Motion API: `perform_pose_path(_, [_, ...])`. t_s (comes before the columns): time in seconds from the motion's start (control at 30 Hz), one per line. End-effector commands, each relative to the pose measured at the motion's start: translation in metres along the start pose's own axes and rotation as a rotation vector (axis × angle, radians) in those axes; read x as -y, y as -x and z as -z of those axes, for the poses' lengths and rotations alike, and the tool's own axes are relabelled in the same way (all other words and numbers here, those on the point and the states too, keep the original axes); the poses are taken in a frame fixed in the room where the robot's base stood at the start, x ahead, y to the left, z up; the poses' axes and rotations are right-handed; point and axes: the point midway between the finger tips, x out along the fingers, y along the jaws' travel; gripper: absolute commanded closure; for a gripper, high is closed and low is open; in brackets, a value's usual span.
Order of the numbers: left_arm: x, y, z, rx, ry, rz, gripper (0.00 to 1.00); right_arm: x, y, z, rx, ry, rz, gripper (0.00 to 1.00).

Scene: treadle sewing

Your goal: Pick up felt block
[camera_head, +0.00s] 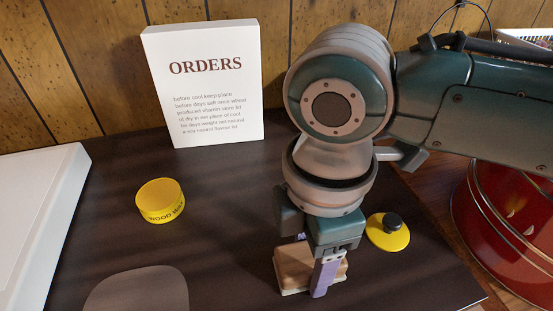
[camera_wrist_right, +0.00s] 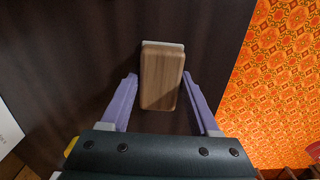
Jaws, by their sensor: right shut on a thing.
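The felt block (camera_head: 293,264) is a light wooden block with a pale layer along its underside. It is at the dark tabletop in the lower middle of the head view, and I cannot tell whether it touches the top. My right gripper (camera_head: 313,272) points down over it and is shut on it, with one lilac finger visible on the near side. In the right wrist view, the block (camera_wrist_right: 162,78) sits between the two lilac fingers of the gripper (camera_wrist_right: 161,80). My left gripper is not in view.
A yellow round tin (camera_head: 160,201) stands left of the block, and a yellow lid with a black knob (camera_head: 388,232) lies to its right. A white ORDERS sign (camera_head: 205,85) stands behind. A white slab (camera_head: 40,205) is at the left and a red drum (camera_head: 515,215) at the right.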

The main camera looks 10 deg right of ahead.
Motion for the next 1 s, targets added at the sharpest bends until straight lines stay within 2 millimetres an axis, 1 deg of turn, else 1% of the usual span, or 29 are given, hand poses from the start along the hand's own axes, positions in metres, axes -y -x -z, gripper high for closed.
perform_pose_path(0.03, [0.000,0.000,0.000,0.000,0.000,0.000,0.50,0.000,0.000,0.000,0.000,0.000,0.000,0.86])
perform_pose_path(0.1, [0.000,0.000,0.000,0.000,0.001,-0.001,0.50,0.000,0.000,0.000,0.000,0.000,0.000,0.94])
perform_pose_path(0.13, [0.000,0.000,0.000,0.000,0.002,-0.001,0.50,0.000,0.000,0.000,0.000,0.000,0.000,0.95])
perform_pose_path(0.37, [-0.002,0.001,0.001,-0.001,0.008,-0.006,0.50,0.000,0.001,0.000,0.000,0.000,-0.001,0.95])
perform_pose_path(0.47, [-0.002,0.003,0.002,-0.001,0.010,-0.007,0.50,-0.001,0.006,0.000,0.000,-0.001,-0.001,0.95])
perform_pose_path(0.57, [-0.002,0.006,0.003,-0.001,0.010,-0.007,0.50,-0.001,0.017,0.000,-0.001,-0.001,-0.002,0.95])
perform_pose_path(0.67, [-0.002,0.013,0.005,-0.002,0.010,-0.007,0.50,-0.001,0.035,0.000,-0.002,0.001,-0.003,0.95])
perform_pose_path(0.77, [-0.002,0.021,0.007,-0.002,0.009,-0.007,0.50,-0.001,0.061,0.000,-0.002,0.000,-0.005,0.95])
perform_pose_path(1.0, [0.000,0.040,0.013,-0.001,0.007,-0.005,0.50,-0.002,0.135,0.001,-0.003,0.001,-0.006,0.95])
